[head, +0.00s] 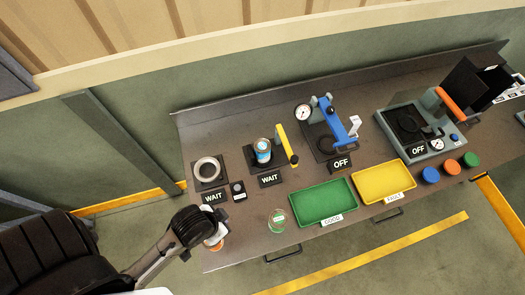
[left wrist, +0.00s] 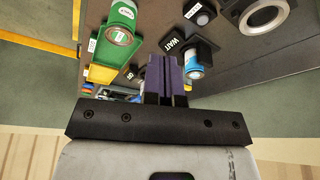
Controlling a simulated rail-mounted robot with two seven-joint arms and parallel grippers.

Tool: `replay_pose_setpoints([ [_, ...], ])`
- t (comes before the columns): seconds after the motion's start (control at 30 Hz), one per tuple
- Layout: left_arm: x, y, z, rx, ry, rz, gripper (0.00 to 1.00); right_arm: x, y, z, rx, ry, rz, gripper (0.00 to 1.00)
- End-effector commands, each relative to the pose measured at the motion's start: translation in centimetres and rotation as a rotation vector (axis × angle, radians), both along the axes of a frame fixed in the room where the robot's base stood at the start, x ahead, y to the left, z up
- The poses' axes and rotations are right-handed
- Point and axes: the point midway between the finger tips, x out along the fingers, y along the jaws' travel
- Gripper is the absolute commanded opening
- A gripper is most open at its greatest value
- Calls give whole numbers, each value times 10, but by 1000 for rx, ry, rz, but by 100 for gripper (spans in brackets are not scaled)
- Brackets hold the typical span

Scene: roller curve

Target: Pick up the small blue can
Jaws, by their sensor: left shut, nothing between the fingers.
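The small blue can (head: 263,152) stands upright on a black station beside a yellow lever, behind a WAIT sign. It also shows in the left wrist view (left wrist: 193,66), just right of my fingers. My left gripper (head: 213,238) is over the bench's front left edge, well in front of the can and apart from it. Its purple fingers (left wrist: 164,75) are shut with nothing between them. My right gripper is not in view.
A green-labelled can (head: 277,220) stands right of my left gripper. Green GOOD (head: 321,203) and yellow FAULT (head: 383,181) trays lie farther right. A ring station (head: 208,171) is left of the blue can. A small orange and white item (head: 216,242) is partly hidden by the gripper.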

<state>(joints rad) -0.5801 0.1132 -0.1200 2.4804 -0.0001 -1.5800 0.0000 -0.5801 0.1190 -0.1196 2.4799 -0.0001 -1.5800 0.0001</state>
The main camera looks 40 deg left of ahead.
Motion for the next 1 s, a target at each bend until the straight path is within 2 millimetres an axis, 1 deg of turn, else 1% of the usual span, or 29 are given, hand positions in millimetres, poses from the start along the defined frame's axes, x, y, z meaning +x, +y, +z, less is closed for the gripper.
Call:
replay_pose_setpoints([
  [0.03, 0, 0, 0, 1, 0, -1, 4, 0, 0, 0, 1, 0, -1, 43],
  [0.07, 0, 1, 0, 2, 0, -1, 7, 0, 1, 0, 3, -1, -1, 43],
  [0.4, 0, 4, 0, 12, 0, -9, 39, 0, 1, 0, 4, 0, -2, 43],
  [0.83, 0, 2, 0, 7, 0, -4, 80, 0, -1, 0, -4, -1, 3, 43],
  [1.0, 0, 0, 0, 0, 0, 0, 82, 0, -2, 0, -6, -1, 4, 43],
])
